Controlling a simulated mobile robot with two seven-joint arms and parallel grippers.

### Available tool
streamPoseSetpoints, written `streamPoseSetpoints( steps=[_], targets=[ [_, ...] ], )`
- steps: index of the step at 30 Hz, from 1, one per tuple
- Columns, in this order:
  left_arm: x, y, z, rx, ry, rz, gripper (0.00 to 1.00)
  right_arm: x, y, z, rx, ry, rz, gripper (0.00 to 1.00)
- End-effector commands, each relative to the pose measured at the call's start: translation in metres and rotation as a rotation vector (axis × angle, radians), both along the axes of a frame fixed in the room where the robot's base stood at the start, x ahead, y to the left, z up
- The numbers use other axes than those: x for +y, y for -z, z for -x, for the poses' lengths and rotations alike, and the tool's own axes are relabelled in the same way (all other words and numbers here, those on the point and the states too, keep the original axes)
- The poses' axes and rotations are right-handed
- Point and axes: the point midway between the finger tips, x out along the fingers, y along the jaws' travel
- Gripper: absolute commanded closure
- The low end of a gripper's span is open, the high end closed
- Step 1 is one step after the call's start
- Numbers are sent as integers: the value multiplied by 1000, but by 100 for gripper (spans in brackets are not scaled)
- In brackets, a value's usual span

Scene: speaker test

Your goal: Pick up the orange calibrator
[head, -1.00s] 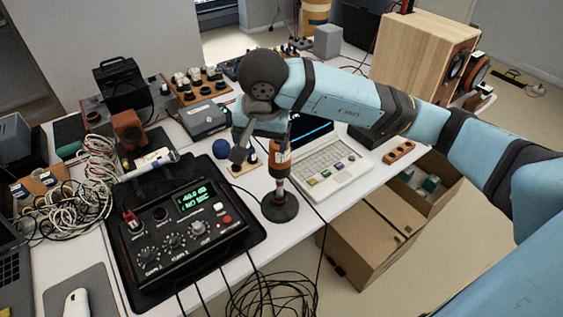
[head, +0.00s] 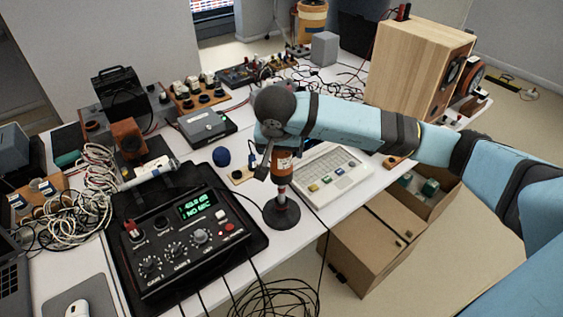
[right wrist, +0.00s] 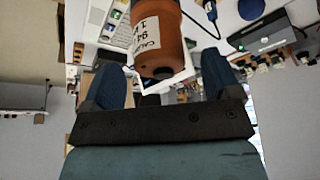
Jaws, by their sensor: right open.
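The orange calibrator (head: 283,166) is an orange cylinder with a white label, upright on a dark round stand (head: 282,216) near the table's front edge. It also shows large in the right wrist view (right wrist: 172,48), in front of and partly between the fingers. My right gripper (head: 266,160) is at the calibrator's upper part, its dark finger on the left side of it. In the right wrist view its two blue fingers (right wrist: 163,72) are apart, with no clear grip on the calibrator. My arm hides the calibrator's top in the head view. My left gripper is out of view.
A black instrument with a green display (head: 190,235) stands left of the stand. A pale keyboard device (head: 325,175) is just right, and a blue ball (head: 222,157) is behind left. Cables hang over the front edge.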

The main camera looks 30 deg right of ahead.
Motion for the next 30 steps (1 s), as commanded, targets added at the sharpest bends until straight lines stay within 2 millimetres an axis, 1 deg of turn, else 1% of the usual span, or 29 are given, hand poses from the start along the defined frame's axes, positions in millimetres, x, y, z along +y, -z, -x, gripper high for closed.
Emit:
streamPoseSetpoints(
  steps=[3,7,10,16,17,18,23,24,25,30],
  targets=[
    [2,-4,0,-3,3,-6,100,-7,17,-7,5,3,-1,17],
    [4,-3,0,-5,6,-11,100,-11,32,-12,4,1,-2,17],
    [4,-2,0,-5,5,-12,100,-12,37,-14,1,1,-2,17],
    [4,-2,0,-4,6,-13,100,-12,38,-15,0,0,-1,17],
    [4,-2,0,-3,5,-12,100,-12,38,-15,0,0,-1,19],
    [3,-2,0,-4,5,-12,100,-12,38,-15,0,0,-1,28],
    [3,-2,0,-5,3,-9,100,-12,38,-15,0,0,-1,65],
    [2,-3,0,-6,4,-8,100,-12,38,-15,0,0,-1,74],
    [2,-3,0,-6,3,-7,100,-12,38,-15,0,0,-1,79],
    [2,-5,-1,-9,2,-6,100,-12,37,-15,-1,0,-1,79]
  ],
)
